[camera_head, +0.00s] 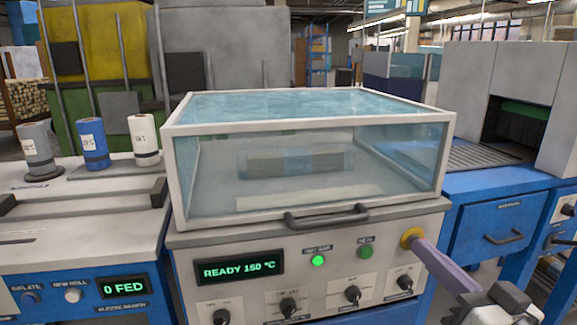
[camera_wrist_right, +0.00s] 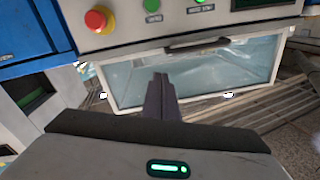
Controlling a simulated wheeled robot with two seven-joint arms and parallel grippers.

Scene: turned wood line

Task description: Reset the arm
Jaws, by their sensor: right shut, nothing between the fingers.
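My right gripper (camera_head: 415,243) comes in from the lower right in the head view, its purple-grey fingers together and empty. Its tips overlap the yellow ring (camera_head: 411,237) at the right end of the machine's front panel and hide what is inside it. In the right wrist view my shut fingers (camera_wrist_right: 161,78) point at the clear-sided hood (camera_wrist_right: 200,75), with nothing between them. There the red button on its yellow base (camera_wrist_right: 97,19) shows clear of the fingertips. My left gripper is in neither view.
The clear hood (camera_head: 310,122) is down, with a wrapped bundle (camera_head: 295,162) inside and a dark handle (camera_head: 326,217) in front. The panel display (camera_head: 238,268) reads READY 160 °C. Rolls (camera_head: 93,143) stand at left; a blue bench (camera_head: 500,232) adjoins at right.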

